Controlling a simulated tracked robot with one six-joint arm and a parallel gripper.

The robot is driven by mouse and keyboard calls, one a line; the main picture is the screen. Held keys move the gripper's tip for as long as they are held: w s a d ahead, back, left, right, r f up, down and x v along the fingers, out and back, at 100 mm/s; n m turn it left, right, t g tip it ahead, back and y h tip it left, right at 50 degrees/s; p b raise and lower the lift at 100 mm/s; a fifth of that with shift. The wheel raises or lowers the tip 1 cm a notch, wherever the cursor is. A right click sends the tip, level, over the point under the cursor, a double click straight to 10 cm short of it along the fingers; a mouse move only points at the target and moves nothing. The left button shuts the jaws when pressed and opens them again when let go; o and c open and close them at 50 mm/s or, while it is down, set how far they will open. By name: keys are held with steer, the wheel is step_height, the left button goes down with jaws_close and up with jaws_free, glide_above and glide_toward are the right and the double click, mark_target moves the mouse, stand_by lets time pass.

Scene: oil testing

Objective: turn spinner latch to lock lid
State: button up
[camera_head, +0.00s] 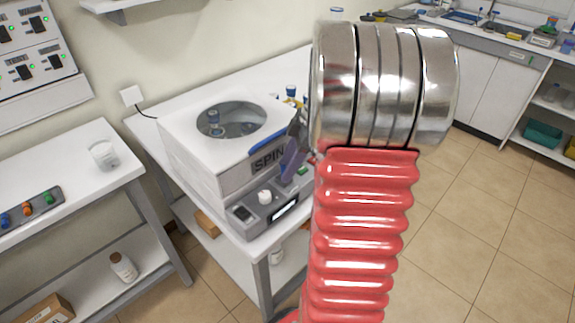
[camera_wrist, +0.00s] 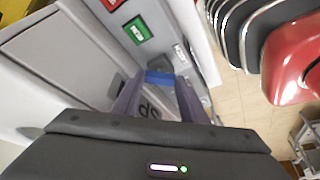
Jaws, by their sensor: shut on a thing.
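The spinner (camera_head: 190,140) is a white box on a table, with a round window in its lid (camera_head: 175,115) and "SPIN" lettering on its front. The lid looks down flat on the body. A blue latch (camera_head: 268,139) lies along the lid's front right edge. My gripper (camera_head: 290,160) is at the right end of this front, partly hidden by my arm. In the wrist view, a blue piece (camera_wrist: 160,78), seemingly the latch, sits between the tips of my gripper (camera_wrist: 158,88). The fingers are shut on it; the exact contact is hard to see.
A side table (camera_head: 75,165) with a beaker (camera_head: 104,154) stands at left. The tiled floor (camera_head: 475,190) at right is clear.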

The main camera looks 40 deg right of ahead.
steer(key=m, duration=0.2)
steer(key=m+t+h, duration=0.1)
steer(key=m, duration=0.2)
steer(key=shift+s+a+h, duration=0.15)
steer(key=shift+a+h, duration=0.05)
steer(key=shift+h, duration=0.1)
steer(key=m+h, duration=0.1)
steer(key=m, duration=0.4)
steer(key=shift+a+t+h, duration=0.2)
steer(key=shift+t+h, duration=0.2)
steer(key=o, duration=0.8)
steer(key=shift+c, duration=0.2)
steer(key=shift+s, duration=0.1)
